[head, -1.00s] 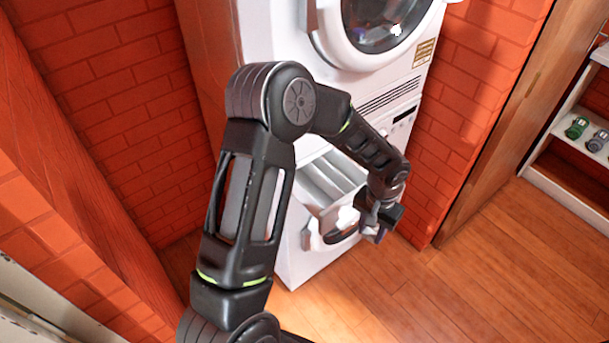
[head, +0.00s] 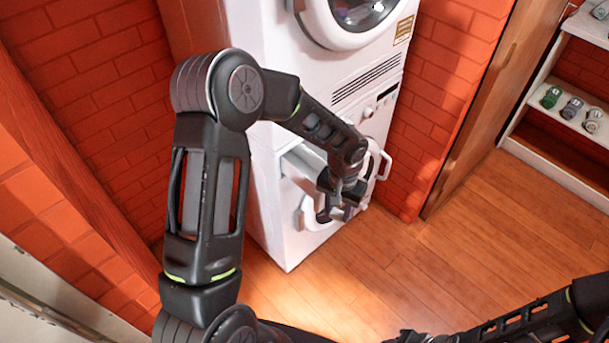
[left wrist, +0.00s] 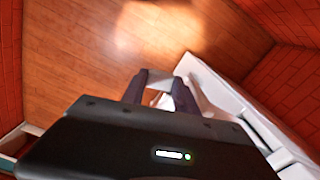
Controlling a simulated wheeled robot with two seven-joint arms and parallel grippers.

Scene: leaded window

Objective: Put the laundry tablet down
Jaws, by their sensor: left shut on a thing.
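My left gripper (head: 342,212) is at the front of the lower white machine, beside its pulled-out drawer (head: 296,166). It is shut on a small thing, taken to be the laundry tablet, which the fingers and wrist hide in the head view. In the left wrist view the two dark fingers (left wrist: 160,92) point away from the camera, with something pale between them; I cannot tell tablet from machine there. My right arm comes in at the lower right, its end (head: 408,336) cut off by the frame's bottom edge.
Above the drawer is a second white machine with a round door (head: 362,12). A white loop handle (head: 384,164) stands out right of my left wrist. Brick walls flank the machines. A shelf (head: 560,118) with small jars stands at right. The wood floor (head: 480,235) is clear.

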